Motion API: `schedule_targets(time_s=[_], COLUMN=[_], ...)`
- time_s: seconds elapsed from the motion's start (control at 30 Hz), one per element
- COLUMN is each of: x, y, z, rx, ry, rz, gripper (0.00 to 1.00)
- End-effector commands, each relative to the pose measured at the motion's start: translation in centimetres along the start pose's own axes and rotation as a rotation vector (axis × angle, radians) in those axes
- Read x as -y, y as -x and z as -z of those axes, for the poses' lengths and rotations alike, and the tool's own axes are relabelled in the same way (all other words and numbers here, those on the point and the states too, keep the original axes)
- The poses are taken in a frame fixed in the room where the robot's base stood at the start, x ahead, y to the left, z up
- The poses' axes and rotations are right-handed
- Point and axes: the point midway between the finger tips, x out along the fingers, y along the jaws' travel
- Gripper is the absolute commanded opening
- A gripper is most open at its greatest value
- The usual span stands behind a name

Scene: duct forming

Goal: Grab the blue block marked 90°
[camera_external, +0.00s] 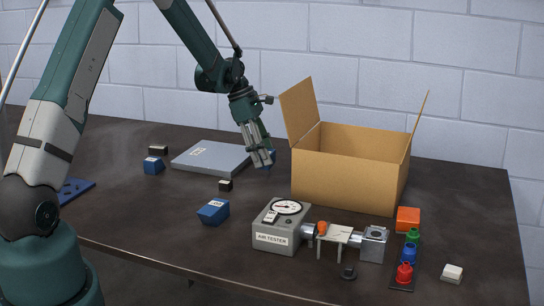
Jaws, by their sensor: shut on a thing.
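My gripper (263,163) points down over the table, just left of the open cardboard box. It is shut on a blue block (271,154), which is mostly hidden behind the fingers. Its marking cannot be read. A second blue block (153,166) with a pale label sits on the table at the left. A third, larger blue block (213,212) with a pale label lies nearer the front edge. Neither label is legible.
The cardboard box (345,178) stands right of my gripper, flaps up. A grey slab (211,158) lies to the left. In front are the air tester (278,230), a small black block (226,185), an orange block (408,218) and a coloured button strip (408,254). Open table lies at centre-left.

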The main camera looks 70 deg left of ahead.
Motion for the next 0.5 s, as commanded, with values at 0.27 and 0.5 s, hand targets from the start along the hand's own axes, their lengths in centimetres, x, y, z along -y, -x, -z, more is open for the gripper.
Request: schedule_targets(time_s=[0.27,0.5], x=[0.0,0.0], y=[3.9,5.5], z=[-1.6,-2.3], rx=[0.000,0.000], ry=[0.000,0.000], rz=[0.000,0.000], gripper=[0.28,0.28])
